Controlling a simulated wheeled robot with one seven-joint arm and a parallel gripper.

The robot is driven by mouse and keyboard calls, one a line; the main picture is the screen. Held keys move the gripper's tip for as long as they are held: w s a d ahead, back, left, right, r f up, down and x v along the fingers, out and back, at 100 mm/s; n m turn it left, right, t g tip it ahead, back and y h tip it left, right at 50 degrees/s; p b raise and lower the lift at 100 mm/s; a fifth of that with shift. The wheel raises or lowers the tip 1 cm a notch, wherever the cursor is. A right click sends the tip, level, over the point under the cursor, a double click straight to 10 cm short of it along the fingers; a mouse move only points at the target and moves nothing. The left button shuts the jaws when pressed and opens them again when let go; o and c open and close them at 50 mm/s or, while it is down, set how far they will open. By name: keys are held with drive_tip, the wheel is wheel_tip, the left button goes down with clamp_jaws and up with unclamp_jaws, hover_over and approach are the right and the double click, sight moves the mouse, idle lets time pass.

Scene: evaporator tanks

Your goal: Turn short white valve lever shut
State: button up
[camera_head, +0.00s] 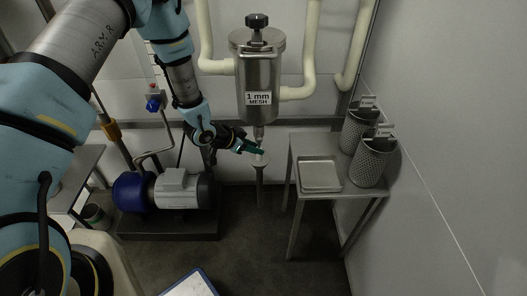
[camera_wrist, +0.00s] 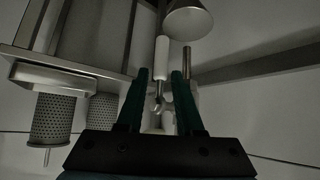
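The short white valve lever (camera_wrist: 162,58) shows in the wrist view as a white sleeve with a metal end, lined up between my two green fingers. My gripper (camera_wrist: 160,73) is open, with a gap on both sides of the lever; I cannot tell how deep the lever sits between the fingers. In the head view my gripper (camera_head: 262,151) is just below the steel strainer housing (camera_head: 258,80) labelled "1 mm MESH", at its bottom outlet. The lever is small and hard to make out there.
A steel table (camera_head: 337,196) with a shallow tray (camera_head: 320,176) and two perforated baskets (camera_head: 373,160) stands right of my gripper. A pump (camera_head: 178,188) is at lower left. Cream pipes (camera_head: 300,92) flank the housing. The floor in front is mostly clear.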

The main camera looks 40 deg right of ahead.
drive_tip(key=x, duration=0.6)
drive_tip(key=shift+w, duration=0.1)
clamp_jaws()
idle(1.3)
